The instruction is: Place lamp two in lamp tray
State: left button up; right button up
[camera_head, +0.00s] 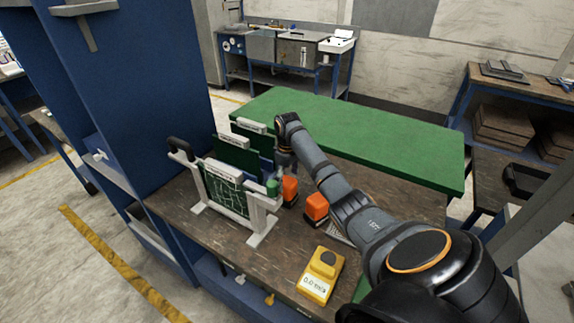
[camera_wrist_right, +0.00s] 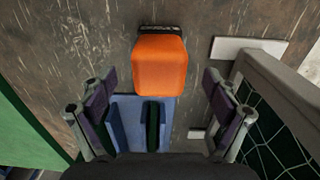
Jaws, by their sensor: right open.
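Two orange blocks, which look like the lamps, stand on the brown worktop in the head view: one orange lamp (camera_head: 290,189) close under my right gripper (camera_head: 284,162), the other orange lamp (camera_head: 316,206) to its right and nearer. I cannot tell which is lamp two. In the right wrist view one orange lamp (camera_wrist_right: 160,62) with a dark base lies ahead, between the lines of my open, empty right gripper's fingers (camera_wrist_right: 158,88). Neither finger appears to touch it. A grey perforated piece (camera_head: 339,233), perhaps the lamp tray, is mostly hidden by my right arm. My left gripper is out of view.
A white rack (camera_head: 262,222) with a green circuit board stands left of the lamps. A blue holder (camera_wrist_right: 128,122) lies below the lamp in the wrist view. A yellow meter (camera_head: 321,276) sits near the front edge. A green-topped table (camera_head: 390,150) adjoins behind.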

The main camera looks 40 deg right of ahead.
jog(key=shift+w+f+p, duration=0.2)
jog(key=shift+f+p, duration=0.55)
jog(key=shift+f, duration=2.9)
